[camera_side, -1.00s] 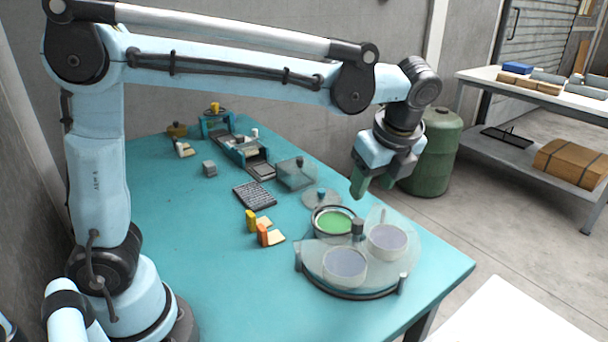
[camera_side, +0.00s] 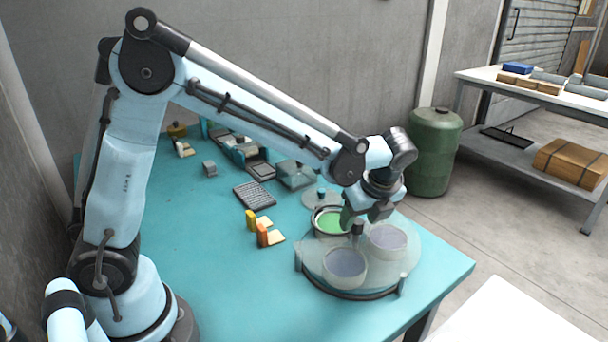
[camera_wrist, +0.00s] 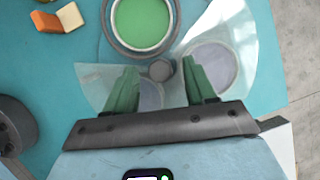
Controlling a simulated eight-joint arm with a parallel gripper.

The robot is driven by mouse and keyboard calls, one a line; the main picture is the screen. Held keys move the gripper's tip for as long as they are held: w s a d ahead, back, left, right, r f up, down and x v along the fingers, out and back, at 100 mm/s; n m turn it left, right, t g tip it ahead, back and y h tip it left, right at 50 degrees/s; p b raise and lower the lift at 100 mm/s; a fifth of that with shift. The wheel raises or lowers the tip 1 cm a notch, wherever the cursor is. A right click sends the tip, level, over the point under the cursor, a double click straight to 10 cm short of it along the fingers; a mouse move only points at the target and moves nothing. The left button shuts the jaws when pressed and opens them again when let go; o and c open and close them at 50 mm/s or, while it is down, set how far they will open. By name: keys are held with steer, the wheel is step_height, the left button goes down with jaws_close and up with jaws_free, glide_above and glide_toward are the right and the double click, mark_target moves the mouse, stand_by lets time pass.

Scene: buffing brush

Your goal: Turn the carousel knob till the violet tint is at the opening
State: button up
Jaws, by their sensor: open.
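The carousel (camera_side: 352,291) is a round unit under a clear cover near the table's front right. Its dark knob (camera_side: 358,228) stands at the centre and shows in the wrist view (camera_wrist: 160,70). A green tint (camera_side: 331,222) sits in the uncovered opening at the back left. Two tints under the cover look greyish violet: one at the front (camera_side: 345,264) and one at the right (camera_side: 388,238). My gripper (camera_wrist: 163,78) is open, with its green fingers on either side of the knob in the wrist view; contact cannot be told.
Orange and yellow pieces (camera_side: 263,234) stand left of the carousel. The table's front left (camera_side: 215,285) is clear.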

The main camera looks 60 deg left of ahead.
steer(key=shift+a+f, duration=0.1)
steer(key=shift+f, duration=0.25)
steer(key=shift+c, duration=0.3)
jaws_close()
steer(key=shift+n, duration=0.3)
